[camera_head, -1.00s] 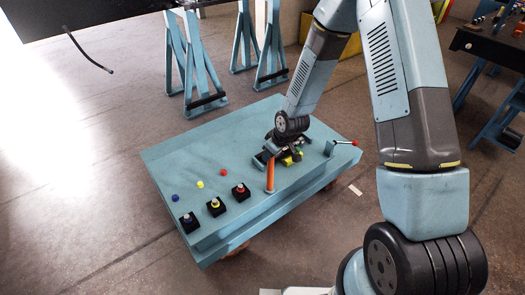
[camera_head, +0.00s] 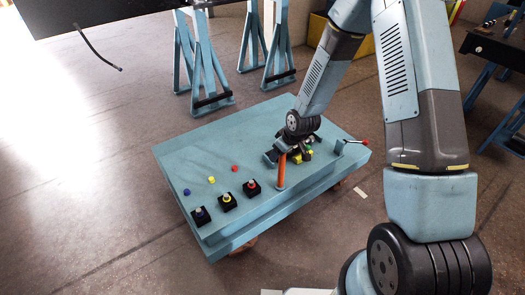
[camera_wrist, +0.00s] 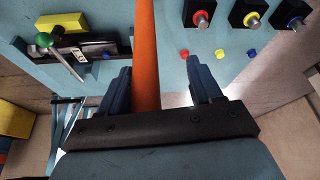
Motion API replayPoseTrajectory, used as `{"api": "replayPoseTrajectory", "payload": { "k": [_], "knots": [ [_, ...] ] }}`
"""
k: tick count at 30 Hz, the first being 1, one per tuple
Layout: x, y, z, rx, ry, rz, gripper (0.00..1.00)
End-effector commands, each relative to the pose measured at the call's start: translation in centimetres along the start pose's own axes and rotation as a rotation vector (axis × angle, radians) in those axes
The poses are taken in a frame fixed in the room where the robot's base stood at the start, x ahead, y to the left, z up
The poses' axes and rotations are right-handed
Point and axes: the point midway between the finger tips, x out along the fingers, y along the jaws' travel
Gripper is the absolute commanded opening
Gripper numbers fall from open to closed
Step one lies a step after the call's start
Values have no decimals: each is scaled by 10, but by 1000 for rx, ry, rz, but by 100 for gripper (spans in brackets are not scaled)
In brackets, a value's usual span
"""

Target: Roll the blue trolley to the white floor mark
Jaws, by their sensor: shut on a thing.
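The blue trolley (camera_head: 240,145) is a low, flat-topped cart on the floor in the middle of the head view. An orange upright post (camera_head: 281,172) stands on its deck near the front edge. My gripper (camera_head: 290,152) is over the deck, shut on this post. In the wrist view the orange post (camera_wrist: 147,55) runs between the two dark fingers. The trolley's wheels are mostly hidden under the deck.
Black fittings with blue (camera_head: 201,215), yellow (camera_head: 227,201) and red (camera_head: 252,187) tops sit on the deck. Blue trestles (camera_head: 200,75) stand behind. The floor at left is clear.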

Motion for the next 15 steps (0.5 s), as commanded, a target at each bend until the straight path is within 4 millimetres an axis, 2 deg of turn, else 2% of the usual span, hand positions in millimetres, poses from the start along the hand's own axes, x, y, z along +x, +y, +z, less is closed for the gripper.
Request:
{"api": "replayPoseTrajectory", "payload": {
  "k": [15],
  "knots": [
    [0,0,1,2,-1,-1,55]
  ]
}}
